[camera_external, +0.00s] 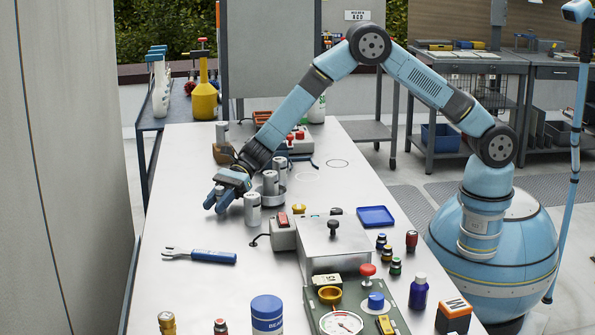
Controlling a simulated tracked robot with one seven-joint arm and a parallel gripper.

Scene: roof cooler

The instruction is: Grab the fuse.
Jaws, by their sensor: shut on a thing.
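My gripper (219,199) is at the left part of the white table, low over its top, with its fingers pointing toward the lower left. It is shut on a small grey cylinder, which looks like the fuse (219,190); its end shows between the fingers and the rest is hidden. I cannot tell whether it touches the table. Similar grey cylinders stand just right of my gripper: one (252,209) on the table, and others (270,183) at a round grey dish (281,197).
A grey box with a red switch (283,236) and a larger metal box (334,245) stand to the right. A blue-handled tool (213,257) lies in front. A blue tray (375,216) and small jars (387,254) are further right.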

